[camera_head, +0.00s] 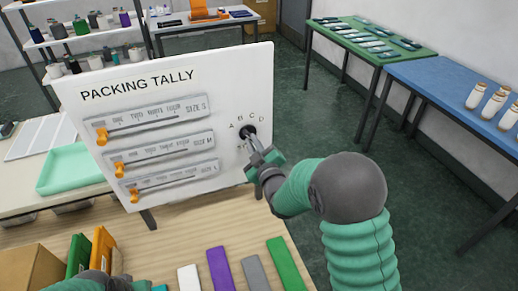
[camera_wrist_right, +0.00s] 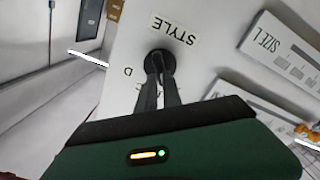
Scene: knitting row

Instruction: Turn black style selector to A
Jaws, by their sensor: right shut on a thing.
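The black style selector (camera_head: 249,132) is a round knob on the right side of the white packing tally board (camera_head: 225,75), with the letters A, B, C and D in an arc above it. My right gripper (camera_head: 255,147) is at the knob with its fingers shut on it. In the right wrist view the knob (camera_wrist_right: 159,62) sits between the fingertips of the gripper (camera_wrist_right: 160,78), beside the STYLE label (camera_wrist_right: 174,29). The fingers hide much of the knob, so I cannot tell which letter it points to. My left gripper (camera_head: 100,282) shows only in part at the bottom edge.
Three sliders with orange handles (camera_head: 101,136) are on the board's left half. Purple (camera_head: 220,268), grey, white and green strips lie on the wooden table in front. A green table (camera_head: 400,55) and a blue table (camera_head: 430,78) stand at right.

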